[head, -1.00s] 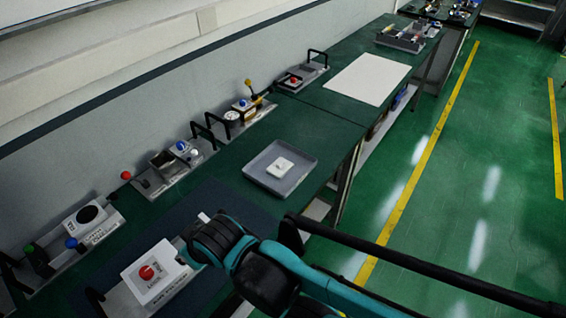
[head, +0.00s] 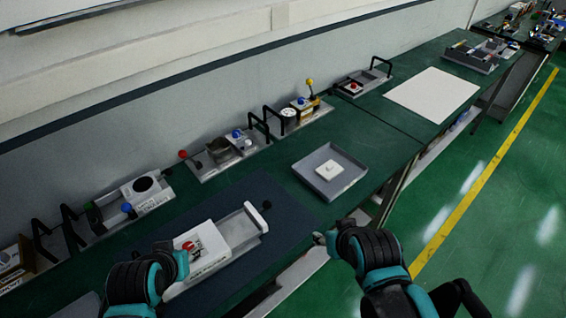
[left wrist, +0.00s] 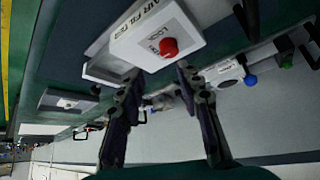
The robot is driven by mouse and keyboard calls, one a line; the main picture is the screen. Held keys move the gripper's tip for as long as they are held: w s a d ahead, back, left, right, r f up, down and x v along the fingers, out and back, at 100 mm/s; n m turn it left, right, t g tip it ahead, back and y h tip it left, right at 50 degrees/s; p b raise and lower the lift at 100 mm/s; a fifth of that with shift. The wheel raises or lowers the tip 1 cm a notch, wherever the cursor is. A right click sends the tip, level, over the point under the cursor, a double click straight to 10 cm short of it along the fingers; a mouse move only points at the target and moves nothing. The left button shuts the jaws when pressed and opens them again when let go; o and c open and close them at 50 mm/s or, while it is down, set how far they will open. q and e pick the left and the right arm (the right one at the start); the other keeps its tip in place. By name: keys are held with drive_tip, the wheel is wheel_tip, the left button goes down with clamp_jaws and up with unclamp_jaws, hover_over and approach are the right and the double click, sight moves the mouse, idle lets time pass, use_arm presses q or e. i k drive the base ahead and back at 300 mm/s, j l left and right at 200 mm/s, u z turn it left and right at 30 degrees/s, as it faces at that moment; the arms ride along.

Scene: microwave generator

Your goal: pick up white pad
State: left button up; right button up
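A small white pad (head: 328,169) lies in a shallow grey tray (head: 306,179) on the green bench in the head view. The tray and pad also show small at the left of the left wrist view (left wrist: 66,103). My left gripper (left wrist: 158,75) is open, with its spread fingers below the white air filter box (left wrist: 180,35) in that view. In the head view my left gripper (head: 181,263) is beside this box, well left of the pad. My right gripper (head: 322,239) is below the tray in the picture, apart from the pad; its fingers are too small to judge.
The air filter box has a red knob (head: 187,245) and sits at a metal housing (head: 247,234) on a dark mat (head: 285,205). Several handled fixtures line the wall. A large white sheet (head: 431,95) lies farther along the bench. Bench around the tray is clear.

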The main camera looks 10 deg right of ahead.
sight(328, 171)
drive_tip(key=z, duration=0.75)
drive_tip(key=i+l, duration=0.25)
drive_tip(key=l, duration=0.15)
drive_tip(key=i+l+u, duration=0.1)
drive_tip(key=i+l, duration=0.45)
drive_tip(key=l, duration=0.3)
drive_tip(key=i+l, duration=0.25)
drive_tip(key=l, duration=0.2)
drive_tip(key=j+u, duration=0.05)
